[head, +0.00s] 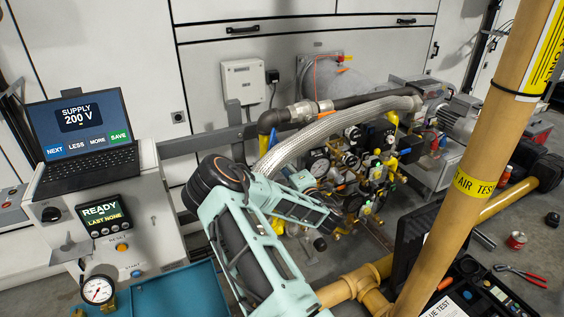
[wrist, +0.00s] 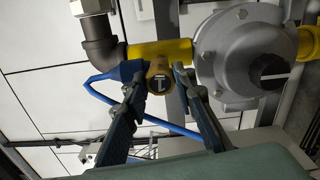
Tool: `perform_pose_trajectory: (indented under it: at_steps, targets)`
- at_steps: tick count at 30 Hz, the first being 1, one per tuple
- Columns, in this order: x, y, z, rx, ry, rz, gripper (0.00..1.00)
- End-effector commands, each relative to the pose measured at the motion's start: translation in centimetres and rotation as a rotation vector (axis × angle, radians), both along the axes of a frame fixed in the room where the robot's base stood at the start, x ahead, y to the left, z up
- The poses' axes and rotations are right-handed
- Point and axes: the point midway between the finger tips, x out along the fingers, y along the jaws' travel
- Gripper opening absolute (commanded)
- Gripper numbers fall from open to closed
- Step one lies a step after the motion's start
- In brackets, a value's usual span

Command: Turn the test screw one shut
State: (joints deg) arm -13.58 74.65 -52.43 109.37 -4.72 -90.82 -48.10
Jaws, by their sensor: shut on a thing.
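In the wrist view, a round brass piece with a pale T-shaped mark (wrist: 159,78) sits below a yellow pipe (wrist: 160,50). I take it to be the test screw, though no number is legible on it. My gripper (wrist: 157,82) has one dark finger on each side of the brass piece and is shut on it. Whether the screw is open or closed cannot be told. In the head view, my arm hides the gripper and the screw.
A grey round regulator (wrist: 243,55) is close right. In the head view are a braided hose (head: 320,128), a crowded valve train (head: 350,165), and tan pipe (head: 475,150) at right. The laptop (head: 80,125) reads SUPPLY 200 V.

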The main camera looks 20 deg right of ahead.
Motion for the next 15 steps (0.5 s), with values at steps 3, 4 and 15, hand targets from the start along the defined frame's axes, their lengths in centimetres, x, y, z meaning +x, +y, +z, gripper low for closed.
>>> perform_pose_trajectory:
  at_steps: [3, 4, 15]
  targets:
    - [-0.03, -0.08, 0.2, 0.114, 0.001, -0.001, 0.0]
    - [-0.03, -0.04, 0.14, 0.144, 0.003, -0.001, 0.0]
    - [-0.03, -0.06, 0.01, 0.495, 0.014, 0.0, 0.0]
